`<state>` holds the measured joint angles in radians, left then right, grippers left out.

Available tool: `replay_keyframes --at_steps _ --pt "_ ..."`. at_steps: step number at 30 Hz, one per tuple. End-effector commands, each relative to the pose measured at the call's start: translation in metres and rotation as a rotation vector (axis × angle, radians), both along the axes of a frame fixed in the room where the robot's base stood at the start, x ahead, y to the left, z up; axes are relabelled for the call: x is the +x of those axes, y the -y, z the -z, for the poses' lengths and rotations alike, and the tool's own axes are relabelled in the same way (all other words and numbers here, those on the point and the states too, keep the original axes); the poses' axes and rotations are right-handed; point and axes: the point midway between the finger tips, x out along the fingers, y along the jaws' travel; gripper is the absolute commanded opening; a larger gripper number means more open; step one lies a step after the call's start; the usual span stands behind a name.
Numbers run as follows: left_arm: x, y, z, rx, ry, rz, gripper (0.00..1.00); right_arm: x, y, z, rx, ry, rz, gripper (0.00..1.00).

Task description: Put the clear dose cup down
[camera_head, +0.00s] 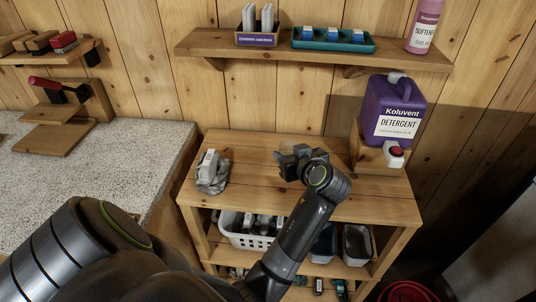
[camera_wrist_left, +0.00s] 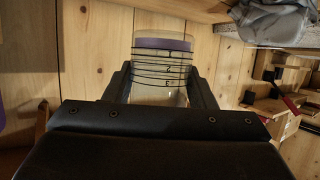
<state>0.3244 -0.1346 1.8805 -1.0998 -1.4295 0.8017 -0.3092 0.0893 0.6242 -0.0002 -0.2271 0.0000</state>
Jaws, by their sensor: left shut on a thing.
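The clear dose cup (camera_wrist_left: 160,85) shows in the left wrist view, with dark measuring lines, numbers and a purple band near its upper end in the picture. My left gripper (camera_wrist_left: 161,90) is shut on it, one finger on each side. In the head view my left gripper (camera_head: 297,158) is over the back middle of the wooden table top (camera_head: 290,205). The cup is hard to make out there, and I cannot tell whether it touches the wood. My right gripper is not in view.
A crumpled grey cloth (camera_head: 212,174) lies at the table's left. A wall shelf (camera_head: 315,47) is above. Bare wood shows between cloth and gripper.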

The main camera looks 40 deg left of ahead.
Motion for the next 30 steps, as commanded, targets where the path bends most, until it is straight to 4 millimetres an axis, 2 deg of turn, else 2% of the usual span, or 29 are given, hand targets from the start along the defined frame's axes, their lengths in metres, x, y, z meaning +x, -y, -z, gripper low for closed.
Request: replay_keyframes --at_steps 1,7,16,30 --pt "-0.001 -0.002 -0.007 0.001 -0.002 -0.021 0.29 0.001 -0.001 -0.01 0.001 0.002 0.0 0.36" --pt "-0.003 -0.007 -0.003 0.0 -0.003 -0.068 0.29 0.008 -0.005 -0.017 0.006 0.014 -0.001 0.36" --pt "-0.004 -0.007 0.047 -0.001 -0.004 -0.071 0.29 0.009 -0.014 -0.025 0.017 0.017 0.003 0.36" --pt "-0.004 -0.007 0.093 -0.001 -0.002 -0.07 0.29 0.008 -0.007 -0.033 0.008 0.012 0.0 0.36"
